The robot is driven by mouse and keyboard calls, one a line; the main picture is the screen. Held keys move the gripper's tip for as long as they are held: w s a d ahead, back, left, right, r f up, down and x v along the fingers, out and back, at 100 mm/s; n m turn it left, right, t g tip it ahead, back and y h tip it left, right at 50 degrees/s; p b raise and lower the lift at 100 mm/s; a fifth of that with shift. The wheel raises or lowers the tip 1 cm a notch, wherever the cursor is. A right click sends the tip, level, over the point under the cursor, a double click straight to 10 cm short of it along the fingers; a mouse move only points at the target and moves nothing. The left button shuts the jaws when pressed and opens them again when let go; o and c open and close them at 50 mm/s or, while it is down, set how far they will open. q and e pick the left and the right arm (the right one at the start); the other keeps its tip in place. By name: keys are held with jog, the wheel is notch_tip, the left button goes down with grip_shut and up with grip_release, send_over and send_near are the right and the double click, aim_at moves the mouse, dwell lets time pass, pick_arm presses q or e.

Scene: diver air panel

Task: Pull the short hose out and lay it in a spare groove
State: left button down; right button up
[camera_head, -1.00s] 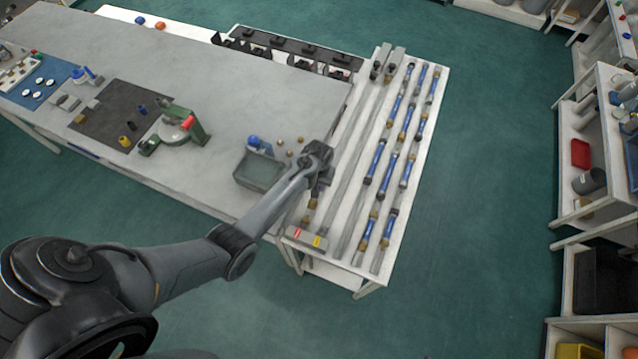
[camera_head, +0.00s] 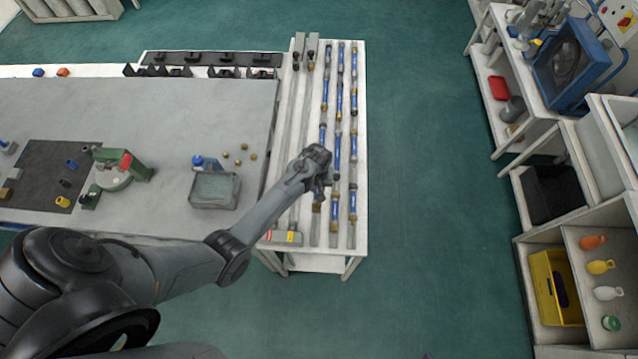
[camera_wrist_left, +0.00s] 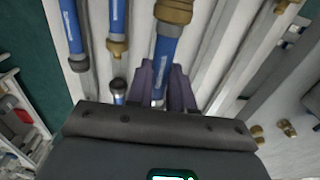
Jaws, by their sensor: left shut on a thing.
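A blue hose with a brass end fitting (camera_wrist_left: 174,10) is between the purple-grey fingers of my left gripper (camera_wrist_left: 165,92), which is shut on it. In the head view the left gripper (camera_head: 319,190) is over the near half of the leftmost hose column, with a brass fitting (camera_head: 316,207) showing on its near side. The far part of the held hose is hidden, and I cannot tell its height above the rack (camera_head: 359,85). A bare groove (camera_head: 314,232) runs nearer than the gripper. More empty grooves (camera_head: 292,120) lie to the left. My right gripper is not in view.
Several blue hoses (camera_head: 337,153) lie in the columns to the right, close beside the held one. A grey block with red and yellow labels (camera_head: 284,238) stands at the rack's near left corner. A grey tray (camera_head: 214,190) and loose brass nuts are on the bench left.

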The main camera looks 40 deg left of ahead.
pick_arm(q)
jog(key=shift+f+b, duration=2.3)
jog(key=shift+b, duration=0.2)
jog(key=shift+f+b, duration=0.55)
jog(key=shift+f, duration=0.5)
jog(key=c, duration=0.9)
grip_release()
